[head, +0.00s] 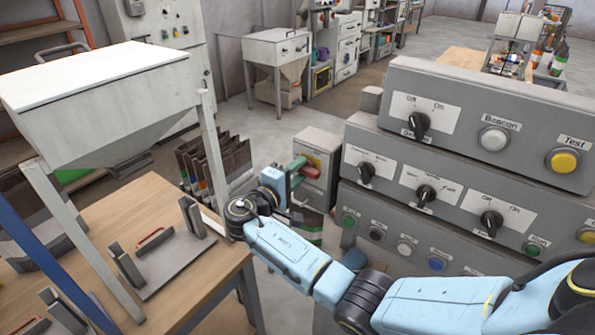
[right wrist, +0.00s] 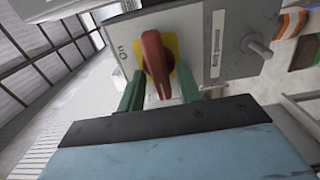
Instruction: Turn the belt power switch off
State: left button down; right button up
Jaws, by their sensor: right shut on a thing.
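The belt power switch is a red rotary handle (right wrist: 157,65) on a yellow plate (right wrist: 172,48), on the face of a grey box (right wrist: 213,45). In the right wrist view the handle's long axis runs nearly up and down the picture, and an "On" label shows to its left. In the head view the red handle (head: 312,172) shows on the small grey box (head: 318,146). My right gripper (head: 298,172), with green fingers, is shut on the red handle, one finger on each side of it. My left gripper is not in view.
A large grey control panel (head: 470,135) with several knobs and buttons stands right of the box. A wooden table (head: 185,305) with a metal fixture (head: 165,262) is at left, under a white hopper (head: 90,100).

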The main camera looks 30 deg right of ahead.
jog(key=o, duration=0.6)
jog(key=b+v, duration=0.2)
jog(key=v, duration=1.1)
jog(key=shift+s+a, duration=0.1)
jog(key=shift+a, duration=0.1)
